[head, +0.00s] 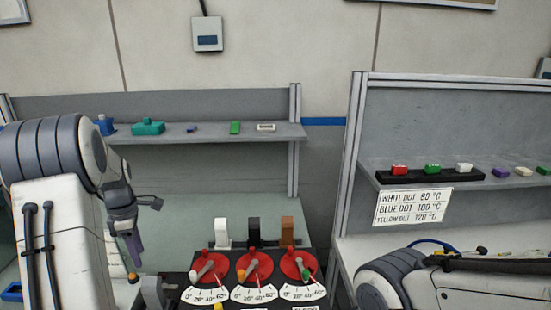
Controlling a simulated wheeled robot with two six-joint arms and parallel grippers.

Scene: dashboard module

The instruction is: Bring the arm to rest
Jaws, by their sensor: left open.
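My left arm comes in from the left, and its gripper (145,228) hangs in front of the left bench, left of the dial panel. Its fingers are apart with nothing visible between them. It appears clear of the dials. My right arm lies low at the bottom right, in front of the right bench; its gripper is out of the picture. The dark panel (177,280) carries a left red dial (220,266), a middle red dial (264,266) and a right red dial (300,262), each with a pointer handle above a white scale.
White (222,233), black (254,231) and brown (287,230) blocks stand behind the dials. The left shelf (215,136) holds several small parts. A dark tray (440,178) with red, green and white pieces is on the right shelf, above a temperature sign (412,207).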

